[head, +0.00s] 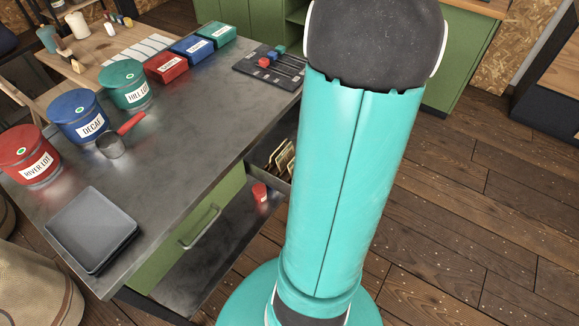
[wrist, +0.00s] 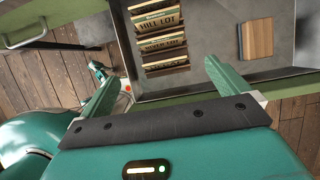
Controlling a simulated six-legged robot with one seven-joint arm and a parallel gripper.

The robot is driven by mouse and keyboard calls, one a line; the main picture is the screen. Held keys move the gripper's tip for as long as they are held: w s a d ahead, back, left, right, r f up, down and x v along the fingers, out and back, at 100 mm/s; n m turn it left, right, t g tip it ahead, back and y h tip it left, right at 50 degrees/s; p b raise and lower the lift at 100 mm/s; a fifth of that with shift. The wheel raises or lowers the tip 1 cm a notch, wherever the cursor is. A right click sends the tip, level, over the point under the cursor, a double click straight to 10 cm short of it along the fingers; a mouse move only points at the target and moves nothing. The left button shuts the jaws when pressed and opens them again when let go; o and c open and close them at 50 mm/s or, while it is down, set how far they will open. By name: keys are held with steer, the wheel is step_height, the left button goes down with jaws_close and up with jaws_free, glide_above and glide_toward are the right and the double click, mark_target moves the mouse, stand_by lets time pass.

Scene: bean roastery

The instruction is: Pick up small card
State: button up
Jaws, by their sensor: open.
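Several small tan cards stand in slots in an open drawer. In the wrist view, the back card (wrist: 157,20) reads "HILL LOT". The card in front of it (wrist: 160,43) carries a partly readable label ending in "LOT". Another card edge (wrist: 166,65) shows nearest me. In the head view, the cards (head: 284,158) show partly, beside my arm. My gripper (wrist: 160,72) is open and empty, its fingers spread at the near side of the drawer, with the cards beyond the gap. My gripper is hidden in the head view.
The drawer (wrist: 212,70) also holds a wooden block (wrist: 257,26) to the right. The metal worktop (head: 190,150) carries canisters, boxes, a scoop (head: 112,145) and a grey tray (head: 92,230). A small red object (head: 260,192) sits below the worktop.

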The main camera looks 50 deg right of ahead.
steer(key=shift+x, duration=6.85)
steer(key=shift+s+d, duration=0.1)
steer(key=shift+c, duration=0.4)
steer(key=c, duration=0.8)
